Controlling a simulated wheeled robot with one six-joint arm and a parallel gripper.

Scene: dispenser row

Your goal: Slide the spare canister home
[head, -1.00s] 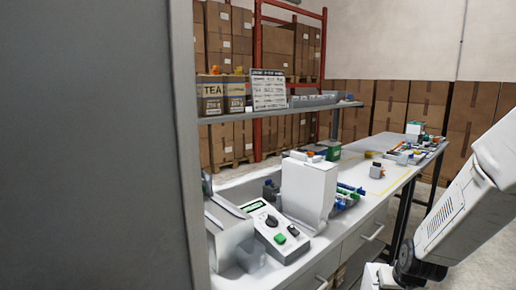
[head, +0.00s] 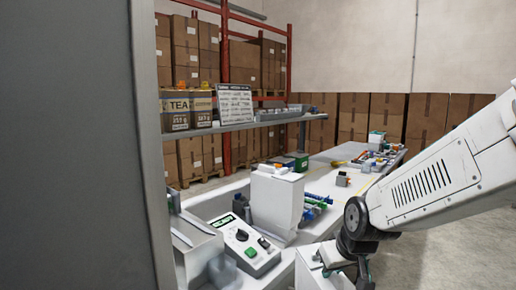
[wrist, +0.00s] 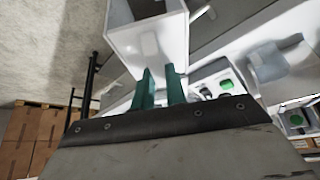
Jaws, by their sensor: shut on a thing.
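A white box-like canister (wrist: 130,40) fills the top middle of the wrist view, its opening at the picture's top. My gripper (wrist: 160,72) is shut on its near wall with two teal fingers. In the head view the held canister (head: 318,272) is at the bottom, partly cut off, in front of the counter edge. My gripper (head: 350,265) there is largely hidden below my wrist. A tall white dispenser body (head: 275,205) stands upright on the counter, left of and beyond the held canister, apart from it. The canister's seat cannot be made out.
A control box (head: 245,248) with a green button stands beside the dispenser. A translucent cup (head: 222,268) is in front of it. A grey panel (head: 70,150) blocks the left side. A shelf (head: 240,125) with tea packs (head: 178,108) runs above the counter. Small parts lie farther right.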

